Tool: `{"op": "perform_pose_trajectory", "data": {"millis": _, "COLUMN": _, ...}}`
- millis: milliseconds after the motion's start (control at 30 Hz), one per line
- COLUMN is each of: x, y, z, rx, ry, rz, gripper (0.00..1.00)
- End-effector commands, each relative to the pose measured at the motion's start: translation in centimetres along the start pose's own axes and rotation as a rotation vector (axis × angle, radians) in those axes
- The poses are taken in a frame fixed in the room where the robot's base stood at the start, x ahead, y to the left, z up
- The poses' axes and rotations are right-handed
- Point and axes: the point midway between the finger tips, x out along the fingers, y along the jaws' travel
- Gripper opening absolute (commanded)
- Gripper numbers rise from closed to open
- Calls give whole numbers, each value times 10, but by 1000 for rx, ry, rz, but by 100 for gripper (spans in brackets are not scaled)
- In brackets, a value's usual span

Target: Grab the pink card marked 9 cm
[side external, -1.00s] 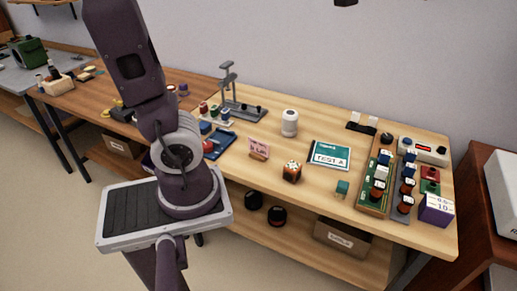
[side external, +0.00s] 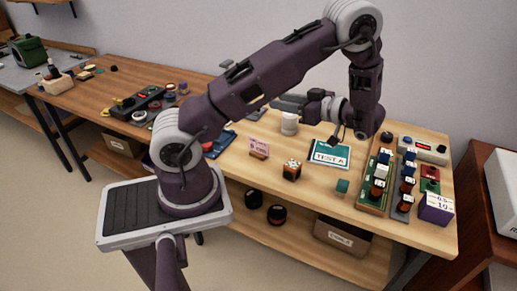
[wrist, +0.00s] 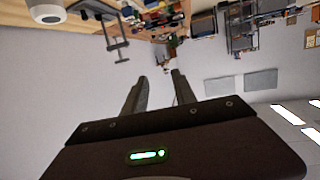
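The pink card (side external: 259,145) stands upright in a small wooden holder (side external: 258,155) near the front edge of the light wooden table, left of middle. Its writing is too small to read. My gripper (side external: 280,102) is above the table, behind and slightly right of the card, with its fingers pointing left. The wrist view shows the two fingers of my gripper (wrist: 158,77) apart with nothing between them. The card does not show in the wrist view.
A white cylinder (side external: 289,123) stands just below my gripper. A wood-and-dark cube (side external: 291,170) is right of the card, and a teal TEST A booklet (side external: 329,153) lies farther right. A grey stand (wrist: 115,42) shows in the wrist view.

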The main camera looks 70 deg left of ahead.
Motion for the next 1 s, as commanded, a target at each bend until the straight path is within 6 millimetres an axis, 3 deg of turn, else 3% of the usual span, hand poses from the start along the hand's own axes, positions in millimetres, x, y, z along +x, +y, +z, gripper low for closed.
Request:
{"op": "perform_pose_trajectory", "data": {"millis": 33, "x": 7, "y": 0, "z": 28, "rx": 9, "ry": 6, "rz": -2, "gripper": 33}}
{"op": "perform_pose_trajectory", "data": {"millis": 200, "x": 25, "y": 0, "z": 121, "rx": 3, "ry": 2, "rz": 0, "gripper": 33}}
{"op": "perform_pose_trajectory", "data": {"millis": 333, "x": 34, "y": 1, "z": 165, "rx": -1, "ry": -1, "rz": 2, "gripper": 33}}
{"op": "perform_pose_trajectory", "data": {"millis": 433, "x": 42, "y": 1, "z": 173, "rx": -3, "ry": 0, "rz": 1, "gripper": 33}}
{"op": "perform_pose_trajectory", "data": {"millis": 800, "x": 101, "y": 9, "z": 167, "rx": -3, "ry": 0, "rz": 2, "gripper": 33}}
{"op": "perform_pose_trajectory", "data": {"millis": 1000, "x": 106, "y": 10, "z": 167, "rx": -3, "ry": -3, "rz": 4, "gripper": 33}}
